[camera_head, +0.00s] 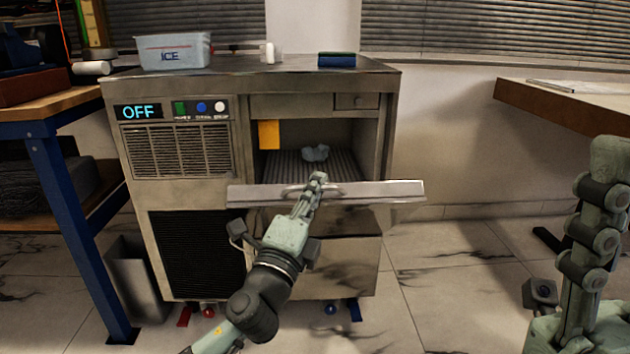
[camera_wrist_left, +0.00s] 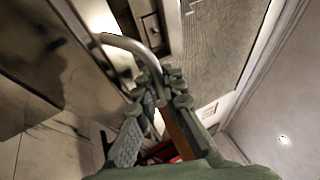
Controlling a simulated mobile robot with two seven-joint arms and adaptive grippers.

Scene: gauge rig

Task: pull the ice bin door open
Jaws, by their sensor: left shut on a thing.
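The ice bin door (camera_head: 390,190) on the front of the steel ice machine (camera_head: 185,195) is tilted outward, seen nearly edge-on in the head view. The bin behind it is open to view, with a ribbed floor and a small grey-blue lump (camera_head: 316,153) inside. My left gripper (camera_head: 312,186) is shut on the door's curved handle (camera_head: 292,189). In the left wrist view the handle (camera_wrist_left: 125,42) runs into the closed fingers (camera_wrist_left: 158,88). The gripper hides part of the handle and door. In the head view, my right arm stands at the right edge; its fingertips cannot be made out.
An ICE tub (camera_head: 172,51), a white item (camera_head: 268,53) and a blue-green sponge (camera_head: 337,60) are on the machine's top. A blue-legged bench (camera_head: 62,190) stands left, a wooden table (camera_head: 565,105) right.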

